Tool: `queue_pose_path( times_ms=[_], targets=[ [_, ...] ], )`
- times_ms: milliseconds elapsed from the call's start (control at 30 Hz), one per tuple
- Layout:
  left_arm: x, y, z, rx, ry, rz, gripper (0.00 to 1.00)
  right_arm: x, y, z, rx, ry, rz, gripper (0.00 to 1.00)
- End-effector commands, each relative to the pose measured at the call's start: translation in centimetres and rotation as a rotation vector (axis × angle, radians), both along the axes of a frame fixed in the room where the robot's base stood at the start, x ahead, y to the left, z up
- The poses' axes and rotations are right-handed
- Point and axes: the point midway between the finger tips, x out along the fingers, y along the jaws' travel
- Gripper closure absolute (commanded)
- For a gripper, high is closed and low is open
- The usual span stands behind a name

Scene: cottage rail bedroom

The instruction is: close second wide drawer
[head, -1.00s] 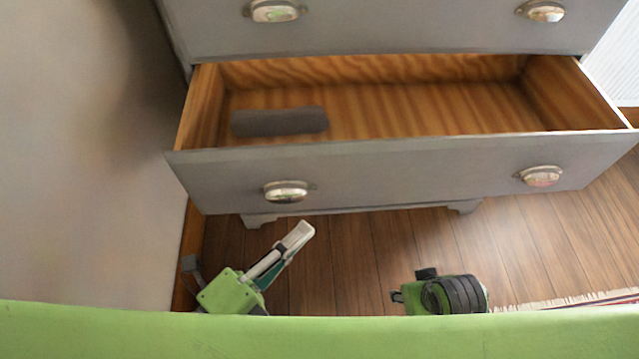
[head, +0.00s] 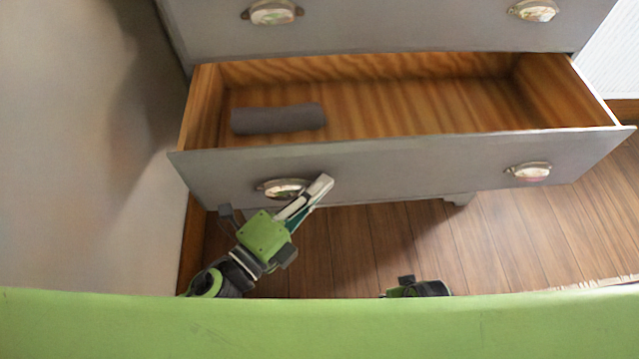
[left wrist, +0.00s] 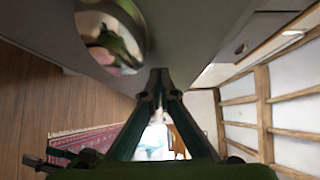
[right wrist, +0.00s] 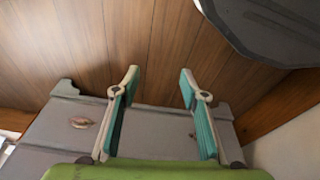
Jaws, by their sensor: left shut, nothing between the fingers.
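The wide drawer (head: 420,168) of the grey dresser is pulled out, its wooden inside showing. It has two metal cup handles, a left one (head: 284,188) and a right one (head: 528,171). My left gripper (head: 323,186) is shut and empty in front of the drawer, just right of the left handle. In the left wrist view its fingertips (left wrist: 159,78) are close to the grey front, beside the shiny handle (left wrist: 112,35); contact cannot be told. My right gripper (right wrist: 160,82) is open and empty in the right wrist view. In the head view only part of my right arm shows.
A dark grey rolled item (head: 278,119) lies inside the drawer at the left. A closed drawer (head: 400,28) is above. A wall (head: 80,140) stands close on the left. The wooden floor (head: 420,250) in front is clear.

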Motion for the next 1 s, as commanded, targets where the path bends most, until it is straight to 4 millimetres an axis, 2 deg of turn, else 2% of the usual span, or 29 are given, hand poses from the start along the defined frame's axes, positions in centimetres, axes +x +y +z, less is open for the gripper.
queue_pose_path(
  times_ms=[433,567,767,1000],
  targets=[
    [0.5,0.1,0.1,0.001,-0.001,0.000,1.00,0.1,0.1,0.2,0.002,-0.007,0.000,0.60],
    [2.0,0.2,0.3,0.001,-0.003,0.001,1.00,-0.8,-0.1,-1.9,-0.001,0.014,0.001,0.60],
    [6.1,0.6,0.6,0.002,-0.007,0.004,1.00,-2.7,-0.3,-5.1,-0.004,0.035,0.006,0.60],
    [12.6,1.1,0.4,0.002,-0.007,0.004,1.00,-4.9,-0.6,-8.1,-0.005,0.052,0.010,0.60]
  ],
)
